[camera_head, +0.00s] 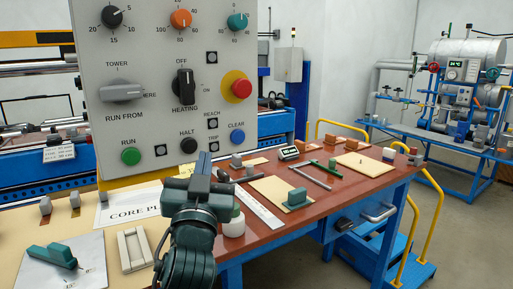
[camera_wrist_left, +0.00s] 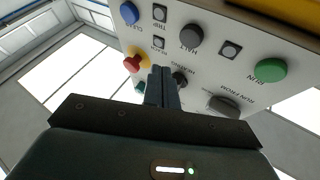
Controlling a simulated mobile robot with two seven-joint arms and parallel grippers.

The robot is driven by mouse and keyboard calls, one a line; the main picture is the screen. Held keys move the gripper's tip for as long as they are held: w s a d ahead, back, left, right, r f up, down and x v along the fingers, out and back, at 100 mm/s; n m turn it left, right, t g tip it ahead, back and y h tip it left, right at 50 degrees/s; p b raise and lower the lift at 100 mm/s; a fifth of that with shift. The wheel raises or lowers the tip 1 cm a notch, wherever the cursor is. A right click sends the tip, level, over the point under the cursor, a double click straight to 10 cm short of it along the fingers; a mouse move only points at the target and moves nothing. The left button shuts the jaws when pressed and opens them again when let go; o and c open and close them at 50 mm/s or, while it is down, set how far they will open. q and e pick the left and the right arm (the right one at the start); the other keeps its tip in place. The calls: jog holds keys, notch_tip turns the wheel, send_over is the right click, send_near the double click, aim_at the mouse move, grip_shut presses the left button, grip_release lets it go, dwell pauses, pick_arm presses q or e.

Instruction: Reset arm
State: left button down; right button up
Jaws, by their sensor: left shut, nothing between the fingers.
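My left gripper (camera_head: 201,166) is shut and empty. In the head view it points up in front of the lower part of a grey control panel (camera_head: 222,62). In the left wrist view its closed fingers (camera_wrist_left: 163,86) appear over the panel face, near the heating knob. The head view shows the black heating knob (camera_head: 185,87), the grey tower selector (camera_head: 122,90), a green run button (camera_head: 131,156), a black halt button (camera_head: 188,145), a blue clear button (camera_head: 237,137) and a red button on yellow (camera_head: 241,88). Whether the fingers touch the panel cannot be told. My right gripper is not in view.
A red-brown workbench (camera_head: 340,190) below the panel holds a steel ruler (camera_head: 258,210), a pale board with a green block (camera_head: 284,192) and small tools. A cream table (camera_head: 100,250) lies at the left. Yellow rails (camera_head: 437,210) and a tank rig (camera_head: 467,70) stand at the right.

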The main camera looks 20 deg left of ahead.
pick_arm(q)
jog(key=s+d+f+m+g+h, duration=0.1)
jog(key=d+f+m+g+h, duration=0.2)
jog(key=f, duration=0.9)
jog(key=s+d+f+m+g+h, duration=0.15)
jog(key=f+h, duration=0.25)
jog(key=f, duration=0.8)
jog(key=s+d+f+g+h, duration=0.1)
jog(key=s+d+f+g, duration=0.1)
jog(key=s+f, duration=0.6)
jog(key=s+d+f+g+h+p, duration=0.1)
jog(key=s+f+g, duration=0.3)
jog(key=s+f, duration=0.4)
notch_tip(320, 180, down, 4)
jog(key=shift+s+d+r+h, duration=0.15)
jog(key=shift+s+d+h, duration=0.25)
jog(key=shift+d+h, duration=0.4)
